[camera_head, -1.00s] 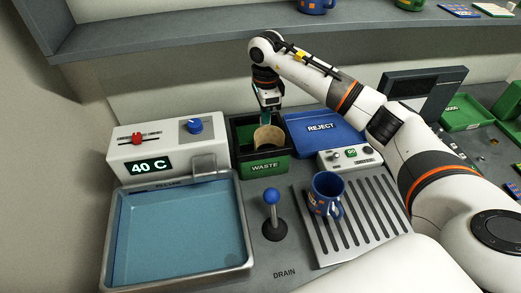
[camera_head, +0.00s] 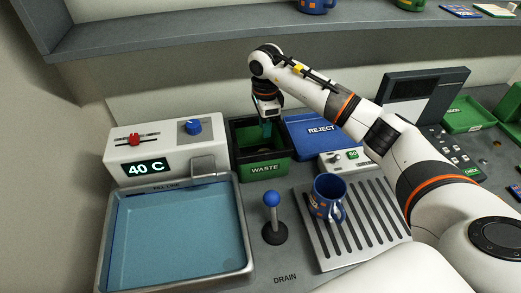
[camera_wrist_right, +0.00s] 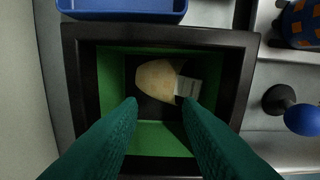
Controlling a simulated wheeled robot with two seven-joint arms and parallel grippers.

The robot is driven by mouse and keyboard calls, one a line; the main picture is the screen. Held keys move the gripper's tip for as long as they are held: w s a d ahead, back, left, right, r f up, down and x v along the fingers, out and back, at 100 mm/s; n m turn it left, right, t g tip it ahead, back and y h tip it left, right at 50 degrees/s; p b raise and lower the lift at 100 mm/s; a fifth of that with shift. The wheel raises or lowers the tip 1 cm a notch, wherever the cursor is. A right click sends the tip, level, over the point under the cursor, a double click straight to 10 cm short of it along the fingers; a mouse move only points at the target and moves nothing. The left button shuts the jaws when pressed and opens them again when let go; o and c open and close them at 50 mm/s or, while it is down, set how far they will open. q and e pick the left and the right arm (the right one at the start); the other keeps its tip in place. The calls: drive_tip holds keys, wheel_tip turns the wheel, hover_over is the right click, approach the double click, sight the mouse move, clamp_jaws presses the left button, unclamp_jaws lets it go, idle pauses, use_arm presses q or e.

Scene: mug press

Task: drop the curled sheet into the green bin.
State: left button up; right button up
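The green bin (camera_head: 264,169), labelled WASTE, stands behind the blue-knobbed lever. The curled sheet (camera_wrist_right: 158,80), tan with a pale tab, lies inside the bin in the right wrist view. In the head view the bin's front wall hides most of it. My right gripper (camera_head: 266,130) points down over the bin. In the right wrist view its two teal fingers (camera_wrist_right: 160,115) are apart with nothing between them, above the sheet. My left gripper is not in view.
A blue REJECT tray (camera_head: 318,130) sits right of the bin. A blue mug (camera_head: 326,197) stands on the slotted drain rack (camera_head: 375,225). A blue-knobbed lever (camera_head: 273,215) stands in front of the bin. A water basin (camera_head: 175,235) and a 40 C control box (camera_head: 150,165) are at left.

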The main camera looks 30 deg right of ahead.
wheel_tip(320, 180, up, 8)
drive_tip(key=b, duration=0.2)
drive_tip(key=shift+f, duration=0.25)
